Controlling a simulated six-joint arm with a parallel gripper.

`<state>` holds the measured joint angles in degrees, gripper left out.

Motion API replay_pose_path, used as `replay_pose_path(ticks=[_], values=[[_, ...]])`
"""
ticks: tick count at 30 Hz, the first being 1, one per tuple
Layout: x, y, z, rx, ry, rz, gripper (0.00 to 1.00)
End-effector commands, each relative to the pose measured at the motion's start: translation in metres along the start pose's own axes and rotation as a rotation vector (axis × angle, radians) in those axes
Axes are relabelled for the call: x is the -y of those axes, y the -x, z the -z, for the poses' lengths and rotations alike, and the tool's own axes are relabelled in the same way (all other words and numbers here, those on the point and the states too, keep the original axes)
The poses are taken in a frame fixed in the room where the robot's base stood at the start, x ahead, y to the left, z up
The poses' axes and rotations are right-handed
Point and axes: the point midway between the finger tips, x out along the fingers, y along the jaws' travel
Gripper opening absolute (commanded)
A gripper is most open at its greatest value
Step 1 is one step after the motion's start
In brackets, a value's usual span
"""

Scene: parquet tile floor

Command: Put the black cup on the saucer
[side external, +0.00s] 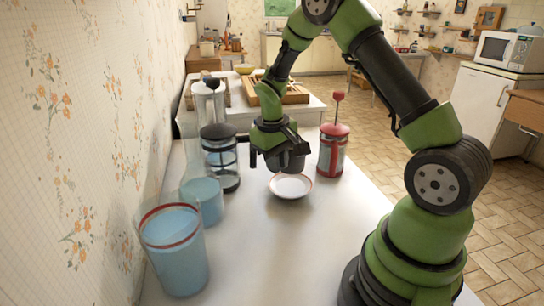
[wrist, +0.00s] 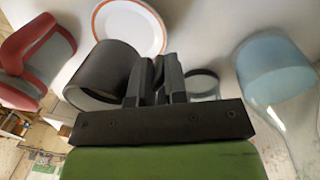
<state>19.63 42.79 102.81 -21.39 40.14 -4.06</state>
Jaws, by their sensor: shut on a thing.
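The black cup (side external: 292,161) is held in my gripper (side external: 272,152), above the table. In the wrist view the cup (wrist: 103,72) lies to the left of the fingers, and my gripper (wrist: 159,72) is shut on its wall. The white saucer with a red rim (side external: 290,187) lies on the table. In the side view it shows just below the cup, whose lower part overlaps its far edge. In the wrist view the saucer (wrist: 130,27) shows beyond the cup, which covers part of its edge. The exact gap between cup and saucer cannot be told.
A red French press (side external: 333,150) stands close right of the saucer. Two blue containers (side external: 175,249) (side external: 203,201) stand at the left near the wall. The front table area is clear.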

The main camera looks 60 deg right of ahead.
Motion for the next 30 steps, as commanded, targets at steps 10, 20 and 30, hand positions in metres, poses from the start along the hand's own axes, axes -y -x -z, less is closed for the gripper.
replay_pose_path(ticks=[10, 20, 30], values=[[0.005, -0.037, -0.001, 0.002, 0.001, 0.0, 0.0], [0.006, -0.046, 0.0, -0.001, 0.001, 0.0, 0.0], [0.006, -0.046, 0.0, 0.0, 0.001, 0.0, 0.0]])
